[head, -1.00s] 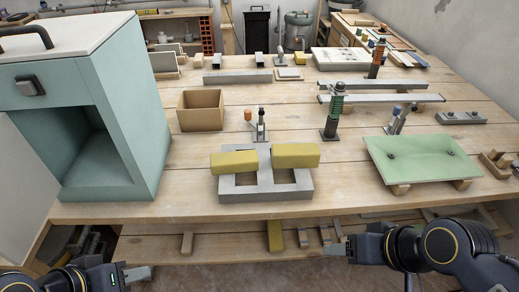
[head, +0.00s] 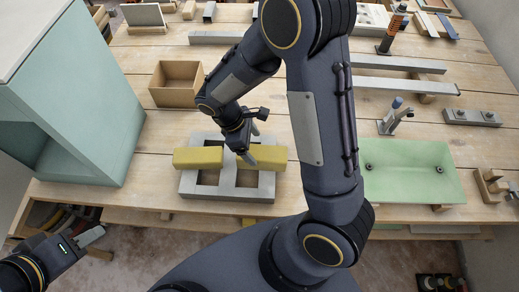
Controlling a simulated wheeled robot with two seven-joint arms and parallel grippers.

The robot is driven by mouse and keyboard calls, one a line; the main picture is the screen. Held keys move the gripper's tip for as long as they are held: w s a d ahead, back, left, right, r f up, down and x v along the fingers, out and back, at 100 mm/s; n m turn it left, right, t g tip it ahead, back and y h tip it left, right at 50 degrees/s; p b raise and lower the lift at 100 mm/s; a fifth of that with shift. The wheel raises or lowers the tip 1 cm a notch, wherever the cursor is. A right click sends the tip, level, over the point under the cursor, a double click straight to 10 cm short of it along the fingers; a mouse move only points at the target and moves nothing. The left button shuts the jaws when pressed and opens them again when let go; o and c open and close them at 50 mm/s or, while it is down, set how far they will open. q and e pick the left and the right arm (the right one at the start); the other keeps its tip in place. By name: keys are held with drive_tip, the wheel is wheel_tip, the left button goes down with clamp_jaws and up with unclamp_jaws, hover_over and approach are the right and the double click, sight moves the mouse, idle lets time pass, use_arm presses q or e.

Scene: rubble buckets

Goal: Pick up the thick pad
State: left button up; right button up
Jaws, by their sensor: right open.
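Two yellow pads lie on a grey block frame with square openings (head: 228,191): a left pad (head: 197,158) and a right pad (head: 268,158). I cannot tell for sure which is the thick one. My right gripper (head: 255,144) is open, with its fingers pointing down at the left part of the right pad. One finger shows behind the pad and one in front of its top; contact is unclear. My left gripper (head: 92,236) is low at the left, off the table's front edge, and its jaw opening is not clear.
A green cabinet (head: 95,110) stands at the left and an open cardboard box (head: 174,97) behind the pads. A green plate (head: 415,185) lies at the right. My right arm covers the middle of the table. Grey bars (head: 405,86) lie further back.

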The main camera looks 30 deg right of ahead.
sight(261, 152)
drive_tip(key=shift+b+x, duration=0.4)
drive_tip(key=shift+x, duration=0.45)
drive_tip(key=b+x, duration=0.2)
drive_tip(key=x, duration=0.1)
drive_tip(key=b+x, duration=0.2)
drive_tip(key=shift+s+d, duration=0.3)
drive_tip(key=shift+s, duration=0.1)
drive_tip(key=shift+r, duration=0.1)
drive_tip(key=c, duration=1.1)
